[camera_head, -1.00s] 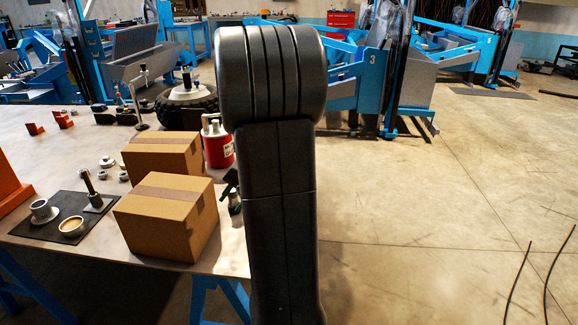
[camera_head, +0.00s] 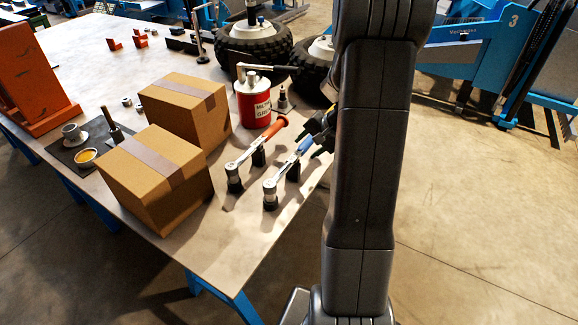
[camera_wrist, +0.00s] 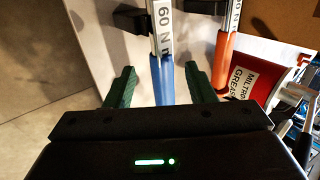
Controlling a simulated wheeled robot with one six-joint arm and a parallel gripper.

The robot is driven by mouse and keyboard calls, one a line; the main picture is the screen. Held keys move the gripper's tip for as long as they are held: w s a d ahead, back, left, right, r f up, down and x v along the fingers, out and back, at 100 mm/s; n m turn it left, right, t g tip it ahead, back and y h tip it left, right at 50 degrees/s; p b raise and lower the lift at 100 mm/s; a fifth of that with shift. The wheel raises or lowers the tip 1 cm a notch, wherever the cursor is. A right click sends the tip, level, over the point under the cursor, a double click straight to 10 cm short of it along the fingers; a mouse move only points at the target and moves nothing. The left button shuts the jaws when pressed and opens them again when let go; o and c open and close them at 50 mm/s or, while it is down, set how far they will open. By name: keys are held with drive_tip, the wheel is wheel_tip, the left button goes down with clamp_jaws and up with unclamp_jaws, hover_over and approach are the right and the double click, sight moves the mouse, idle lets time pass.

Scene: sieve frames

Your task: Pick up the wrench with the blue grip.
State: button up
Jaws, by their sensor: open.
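The wrench with the blue grip (camera_head: 304,146) rests on stands near the right edge of the table, its silver head end toward the front. In the wrist view its blue grip (camera_wrist: 160,82) runs between my two fingers, with a "60 N" label on the shaft beyond. My gripper (camera_wrist: 160,84) is open, one finger on each side of the blue grip, with visible gaps. In the head view my gripper (camera_head: 320,128) is at the grip's far end, partly hidden by my arm. A similar wrench with an orange-red grip (camera_head: 270,131) lies parallel to its left.
The orange-red grip (camera_wrist: 225,58) is just right of my right finger in the wrist view. A red and white grease can (camera_head: 254,104) stands behind the wrenches. Two cardboard boxes (camera_head: 160,178) stand to the left. Wheels (camera_head: 252,42) stand at the back.

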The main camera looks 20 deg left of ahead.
sight(303, 149)
drive_tip(key=shift+p+x, duration=0.3)
drive_tip(key=shift+x, duration=2.1)
drive_tip(key=shift+a+r, duration=0.1)
clamp_jaws()
